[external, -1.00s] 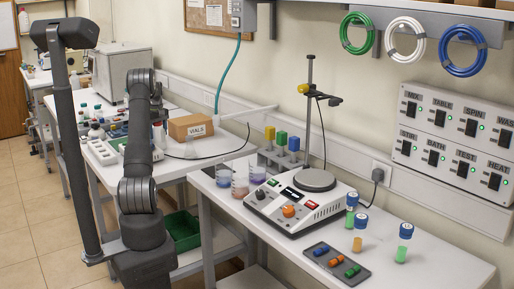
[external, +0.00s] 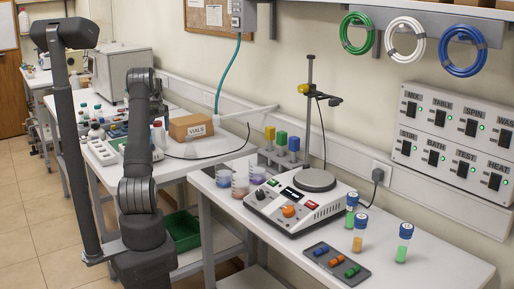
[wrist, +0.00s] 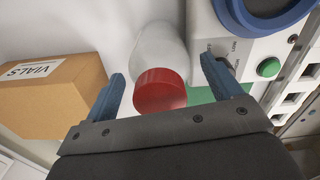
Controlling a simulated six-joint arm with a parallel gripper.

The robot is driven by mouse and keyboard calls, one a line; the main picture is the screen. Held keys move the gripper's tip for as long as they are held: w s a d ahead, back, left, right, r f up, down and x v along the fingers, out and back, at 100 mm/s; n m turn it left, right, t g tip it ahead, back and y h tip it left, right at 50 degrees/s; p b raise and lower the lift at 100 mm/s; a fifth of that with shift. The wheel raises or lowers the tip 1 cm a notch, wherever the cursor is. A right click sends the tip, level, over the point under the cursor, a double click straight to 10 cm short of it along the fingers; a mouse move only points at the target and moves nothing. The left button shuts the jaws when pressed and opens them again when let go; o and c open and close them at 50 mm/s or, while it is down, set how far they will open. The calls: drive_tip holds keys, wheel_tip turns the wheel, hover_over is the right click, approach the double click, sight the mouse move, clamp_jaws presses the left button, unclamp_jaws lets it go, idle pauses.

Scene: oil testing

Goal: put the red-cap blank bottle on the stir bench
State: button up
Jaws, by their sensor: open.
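The red-cap bottle shows in the wrist view as a red cap (wrist: 160,91) with a whitish body (wrist: 158,48) beyond it. Its red top also shows in the external view (external: 157,124), just right of my arm on the back bench. My gripper (wrist: 161,72) is open, with one blue finger on each side of the cap and gaps between. In the external view my gripper is hidden behind my arm. The stir bench (external: 440,262) is the white table at right, carrying a hotplate stirrer (external: 300,208).
The stir bench holds beakers (external: 240,183), a block rack, a stand, a dark tray (external: 337,265) and blue-capped vials (external: 404,242). Its front right corner is clear.

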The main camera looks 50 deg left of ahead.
wheel_tip(320, 180, up, 10)
drive_tip(key=shift+f, duration=0.2)
drive_tip(key=shift+c, duration=0.2)
drive_tip(key=shift+r, duration=0.3)
drive_tip(key=c, duration=0.3)
drive_tip(key=shift+s+f, duration=0.2)
drive_tip(key=shift+s, duration=0.1)
drive_tip(key=s+d+n+t+y, duration=0.1)
drive_tip(key=s+d+n+t, duration=0.1)
drive_tip(key=s+n+t, duration=0.6)
drive_tip(key=s+d+n+t+y, duration=0.2)
drive_tip(key=s+n+t, duration=0.4)
drive_tip(key=n, duration=0.4)
drive_tip(key=shift+g, duration=0.3)
drive_tip(key=x, duration=1.1)
drive_tip(key=f+x, duration=0.1)
drive_tip(key=x, duration=0.4)
drive_tip(key=shift+a+f, duration=0.1)
drive_tip(key=shift+a, duration=0.15)
